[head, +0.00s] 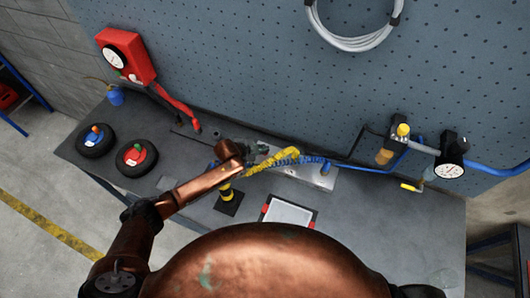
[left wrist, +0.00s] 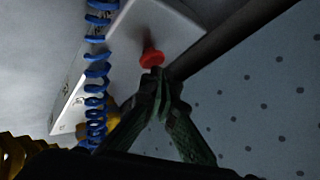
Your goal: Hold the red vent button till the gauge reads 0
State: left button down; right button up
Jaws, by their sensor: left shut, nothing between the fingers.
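The red vent button (left wrist: 152,58) stands on a pale panel in the left wrist view, right at the tips of my left gripper (left wrist: 163,80). The fingers are shut with nothing between them. I cannot tell whether they touch or press the button. In the head view my left gripper (head: 257,150) is over the metal plate (head: 325,178) at the back of the bench, and the button is hidden. A round gauge (head: 450,171) is on the pipework at the right. Another dial (head: 115,59) is on the red box. Their needles are too small to read. My right gripper is out of view.
A blue coiled hose (left wrist: 96,75) hangs close beside the fingers. A yellow-and-black post (head: 226,194) and a tray with red corners (head: 290,222) stand in front of the plate. Two small wheels (head: 136,158) are at the left.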

pick_arm(q)
jog(key=shift+f+b, duration=0.35)
jog(key=shift+f, duration=0.25)
dwell(0.7)
dwell(1.2)
jog(key=shift+r, duration=0.1)
dwell(1.7)
jog(key=shift+r+p, duration=0.35)
jog(key=shift+p, duration=0.1)
jog(key=shift+r+p, duration=0.5)
jog(key=shift+r, duration=0.15)
notch_tip(320, 180, up, 5)
jog(key=p, duration=0.4)
jog(key=shift+a+f, duration=0.1)
